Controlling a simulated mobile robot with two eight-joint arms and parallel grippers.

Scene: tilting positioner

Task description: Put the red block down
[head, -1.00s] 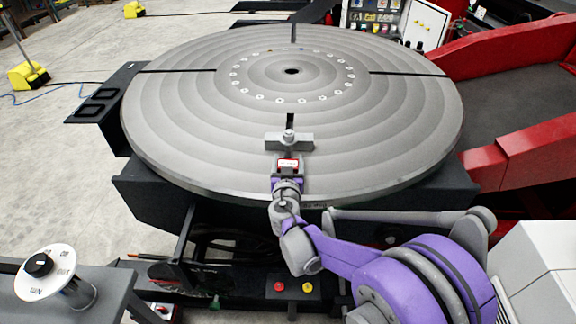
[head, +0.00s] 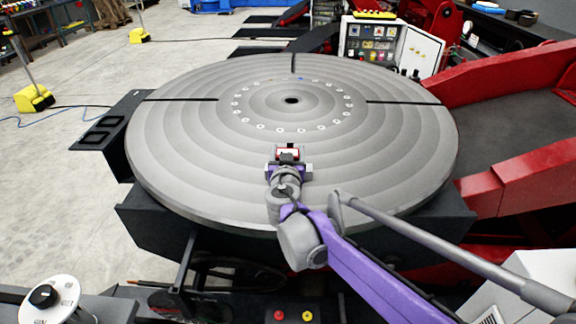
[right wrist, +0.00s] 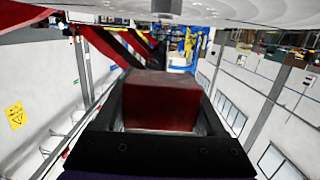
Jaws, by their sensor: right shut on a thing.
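The red block (head: 288,153) is in my right gripper (head: 288,158), over the near part of the round grey turntable (head: 200,160) in the head view. In the right wrist view the block (right wrist: 160,98) sits between the dark fingers of the gripper (right wrist: 158,112), which is shut on it. Whether the block touches the turntable cannot be told. My left gripper is not in view.
A control cabinet (head: 378,42) stands behind the turntable. Red beams (head: 520,180) flank it on the right. A dial post (head: 48,298) and red and yellow buttons (head: 293,315) are at the front. Most of the turntable's top is clear.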

